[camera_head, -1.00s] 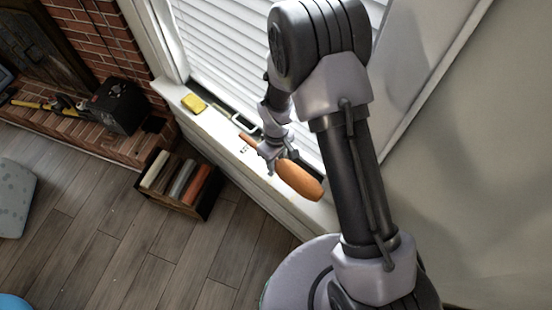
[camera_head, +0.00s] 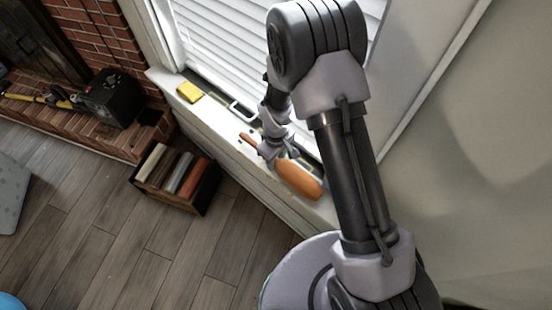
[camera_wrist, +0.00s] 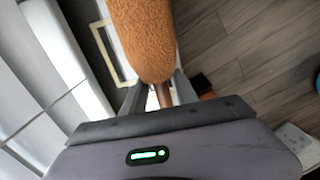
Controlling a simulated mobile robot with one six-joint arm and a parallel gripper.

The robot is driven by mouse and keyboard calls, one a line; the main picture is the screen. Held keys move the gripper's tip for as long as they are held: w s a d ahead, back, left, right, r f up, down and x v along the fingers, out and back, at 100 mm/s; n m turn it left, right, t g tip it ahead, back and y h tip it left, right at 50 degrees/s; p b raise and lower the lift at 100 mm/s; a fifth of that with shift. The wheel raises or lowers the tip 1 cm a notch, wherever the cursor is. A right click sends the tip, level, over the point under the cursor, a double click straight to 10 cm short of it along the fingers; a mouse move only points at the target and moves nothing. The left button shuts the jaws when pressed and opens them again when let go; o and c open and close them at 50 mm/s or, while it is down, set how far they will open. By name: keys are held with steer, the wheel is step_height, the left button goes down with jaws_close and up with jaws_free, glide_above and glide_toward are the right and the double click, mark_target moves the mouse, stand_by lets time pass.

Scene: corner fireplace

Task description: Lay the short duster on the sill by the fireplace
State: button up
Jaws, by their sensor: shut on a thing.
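The short duster (camera_head: 300,179) has a fuzzy orange head and a thin orange handle. My gripper (camera_head: 268,154) is shut on its handle, close behind the head. In the wrist view the orange head (camera_wrist: 145,38) fills the top middle, and the handle runs between the fingers of my gripper (camera_wrist: 155,98). The white sill (camera_head: 205,119) runs below the window blinds. The duster is over the near part of the sill, its head toward the lower right. I cannot tell whether it touches the sill.
A yellow sponge (camera_head: 189,92) and a white rectangular frame (camera_head: 241,111) are on the sill. A small crate of books (camera_head: 176,180) stands on the floor below it. A black box (camera_head: 112,97) sits on the brick hearth (camera_head: 75,127) at left.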

steer(key=shift+f+b, duration=0.4)
steer(key=shift+f, duration=0.2)
steer(key=o, duration=1.3)
